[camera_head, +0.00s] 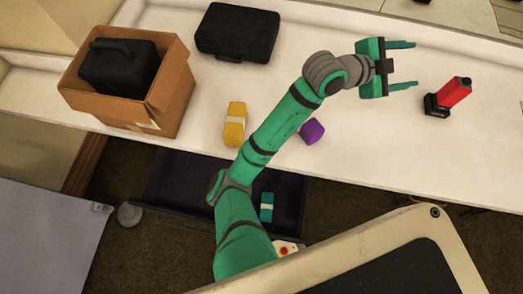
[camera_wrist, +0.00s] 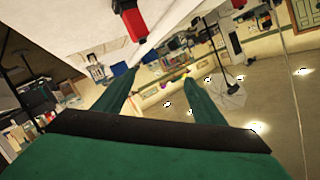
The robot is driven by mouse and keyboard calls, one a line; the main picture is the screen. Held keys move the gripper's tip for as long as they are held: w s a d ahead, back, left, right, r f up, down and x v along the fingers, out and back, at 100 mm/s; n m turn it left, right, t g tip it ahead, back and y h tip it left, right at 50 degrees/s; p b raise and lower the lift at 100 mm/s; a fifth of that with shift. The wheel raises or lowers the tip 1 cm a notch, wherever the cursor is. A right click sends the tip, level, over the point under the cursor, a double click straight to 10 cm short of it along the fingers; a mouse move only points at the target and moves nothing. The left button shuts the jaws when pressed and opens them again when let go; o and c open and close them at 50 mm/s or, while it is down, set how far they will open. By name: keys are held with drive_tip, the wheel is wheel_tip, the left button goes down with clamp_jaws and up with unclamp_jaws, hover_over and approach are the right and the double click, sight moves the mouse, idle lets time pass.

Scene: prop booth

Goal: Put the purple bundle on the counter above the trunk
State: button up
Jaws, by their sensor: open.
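The purple bundle (camera_head: 312,131), a small block, lies on the white counter (camera_head: 390,150) near its front edge, just right of my arm in the head view. My gripper (camera_head: 416,65) is open and empty above the counter, up and to the right of the purple bundle and apart from it. Its two fingers also show spread in the wrist view (camera_wrist: 161,77), with nothing between them. A dark, open trunk or drawer (camera_head: 178,190) sits below the counter front, partly hidden by my arm. A teal bundle (camera_head: 267,207) lies in it. The purple bundle is not visible in the wrist view.
A yellow bundle (camera_head: 235,124) lies on the counter left of my arm. A cardboard box (camera_head: 160,112) holds a black case (camera_head: 118,68). Another black case (camera_head: 238,33) lies at the back. A red and black tool (camera_head: 456,93) stands to the right; a red object (camera_wrist: 129,18) shows in the wrist view.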

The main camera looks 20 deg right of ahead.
drive_tip(key=w+a+n+t+h, duration=0.2)
drive_tip(key=w+a+n+t, duration=0.55)
drive_tip(key=n+t, duration=0.35)
drive_tip(key=s+a+f+n+t+y, duration=0.1)
drive_tip(key=a+f+n+t+y, duration=0.4)
drive_tip(key=a+f+n+y, duration=0.7)
drive_tip(key=s+a+f+n+y, duration=0.1)
drive_tip(key=s+a+f, duration=0.4)
drive_tip(key=a, duration=0.4)
drive_tip(key=s+a+f+n+y, duration=0.2)
drive_tip(key=s+a+f, duration=0.3)
drive_tip(key=a, duration=0.5)
drive_tip(key=s+a+m+y, duration=0.1)
drive_tip(key=s+a+y, duration=0.1)
drive_tip(key=s+a, duration=0.8)
drive_tip(key=s, duration=0.4)
drive_tip(key=shift+r+g, duration=0.3)
drive_tip(key=shift+r, duration=0.1)
